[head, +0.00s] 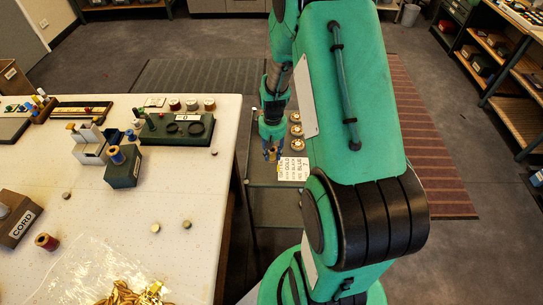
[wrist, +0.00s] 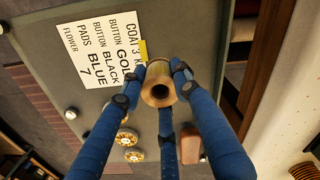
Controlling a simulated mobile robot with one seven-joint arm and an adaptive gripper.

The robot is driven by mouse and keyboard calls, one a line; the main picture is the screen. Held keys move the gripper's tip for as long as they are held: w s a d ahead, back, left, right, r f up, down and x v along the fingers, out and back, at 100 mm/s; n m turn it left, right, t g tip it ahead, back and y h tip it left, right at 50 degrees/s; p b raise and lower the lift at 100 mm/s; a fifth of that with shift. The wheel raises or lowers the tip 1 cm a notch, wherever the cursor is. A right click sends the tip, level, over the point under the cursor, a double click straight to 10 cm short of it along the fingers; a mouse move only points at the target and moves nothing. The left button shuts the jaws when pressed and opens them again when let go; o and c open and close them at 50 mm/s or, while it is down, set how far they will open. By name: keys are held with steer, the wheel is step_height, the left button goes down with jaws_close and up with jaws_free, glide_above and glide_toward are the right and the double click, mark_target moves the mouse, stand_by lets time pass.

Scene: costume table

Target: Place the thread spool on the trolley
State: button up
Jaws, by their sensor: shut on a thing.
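My gripper (head: 271,150) hangs over the trolley (head: 264,173), to the right of the big table. In the wrist view my gripper (wrist: 162,78) has its blue fingers shut around the thread spool (wrist: 160,92), a brass-coloured, hollow spool seen end-on. The spool appears to be above the trolley's grey-green top (wrist: 205,40); I cannot tell whether it touches. In the head view the spool is small and mostly hidden by the fingers. A printed card (head: 293,169) lies on the trolley beside my gripper, and it also shows in the wrist view (wrist: 100,45).
Several gold-and-white round pieces (wrist: 127,138) and a brown block (wrist: 191,148) lie on the trolley. The white table (head: 190,180) at left holds a red spool (head: 47,242), a CORD box (head: 20,217) and a dark green tray (head: 178,130). My arm hides the trolley's right side.

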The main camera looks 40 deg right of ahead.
mark_target(272, 155)
steer(key=shift+w+d+f, duration=0.1)
steer(key=shift+w+d, duration=0.35)
steer(key=shift+w, duration=0.35)
steer(key=shift+f+b, duration=0.5)
steer(key=shift+f, duration=1.25)
steer(key=shift+f, duration=0.15)
steer(key=o, duration=1.2)
steer(key=shift+c, duration=0.2)
step_height(272, 155, up, 12)
steer(key=shift+r+p, duration=0.2)
steer(key=shift+p, duration=0.95)
